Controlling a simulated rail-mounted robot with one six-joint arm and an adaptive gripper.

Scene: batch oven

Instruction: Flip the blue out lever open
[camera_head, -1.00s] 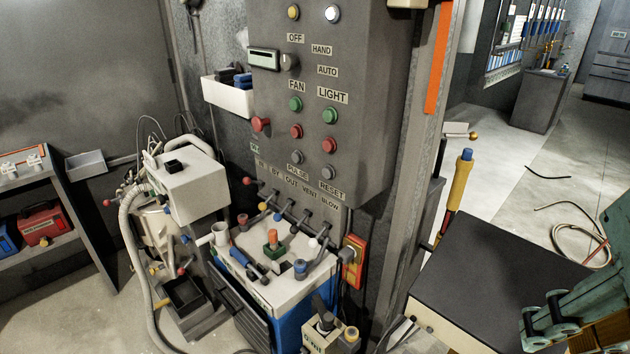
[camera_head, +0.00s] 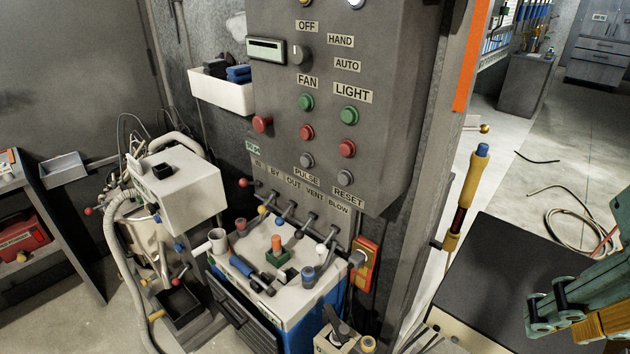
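The blue-knobbed lever (camera_head: 278,217) is the third in a row of small levers at the foot of the grey control panel (camera_head: 240,120). My gripper (camera_head: 540,312) seems to be the teal part with dark rounded ends at the lower right, far from the lever. Its opening is unclear, and it is cut off by the frame.
A white-topped blue unit (camera_head: 295,305) with a cup and small fittings stands under the levers. A black-topped box (camera_head: 510,270) and a yellow upright handle (camera_head: 468,185) stand between my gripper and the panel. A hose machine (camera_head: 180,195) is at left.

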